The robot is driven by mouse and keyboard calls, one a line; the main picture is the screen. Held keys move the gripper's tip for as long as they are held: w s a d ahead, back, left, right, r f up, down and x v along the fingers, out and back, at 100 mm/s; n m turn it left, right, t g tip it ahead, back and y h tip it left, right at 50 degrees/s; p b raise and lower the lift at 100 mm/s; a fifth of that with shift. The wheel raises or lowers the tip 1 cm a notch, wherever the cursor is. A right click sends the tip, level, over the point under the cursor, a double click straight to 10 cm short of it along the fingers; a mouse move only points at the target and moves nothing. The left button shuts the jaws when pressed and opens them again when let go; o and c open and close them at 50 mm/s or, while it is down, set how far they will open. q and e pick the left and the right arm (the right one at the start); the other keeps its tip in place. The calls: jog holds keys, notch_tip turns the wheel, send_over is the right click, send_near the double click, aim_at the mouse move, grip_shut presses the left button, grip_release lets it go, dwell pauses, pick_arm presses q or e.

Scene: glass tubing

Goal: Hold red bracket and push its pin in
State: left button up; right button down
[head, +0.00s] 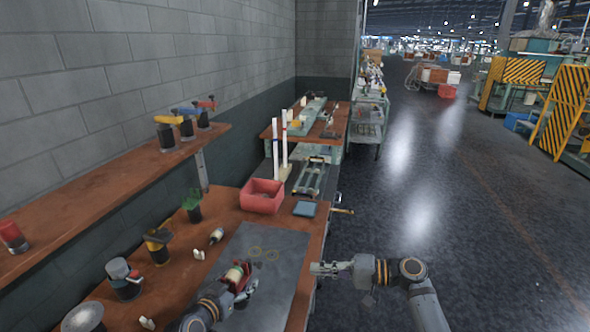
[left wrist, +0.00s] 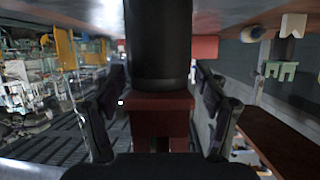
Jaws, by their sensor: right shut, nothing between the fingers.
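The red bracket (head: 245,291) is at my left gripper (head: 241,282), over the grey mat on the bench, with a pale cylindrical piece by it. In the left wrist view, the red block (left wrist: 160,106) with a dark cylinder (left wrist: 158,45) lies between the fingers of my left gripper (left wrist: 159,90). A finger is close on each side; contact is not clear. The pin cannot be made out. My right gripper (head: 318,268) is shut and empty, right of the bracket and just past the bench's right edge.
A red bin (head: 262,197) and a blue pad (head: 304,209) sit at the back of the bench.

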pick_arm(q)
jog(key=v, duration=1.2)
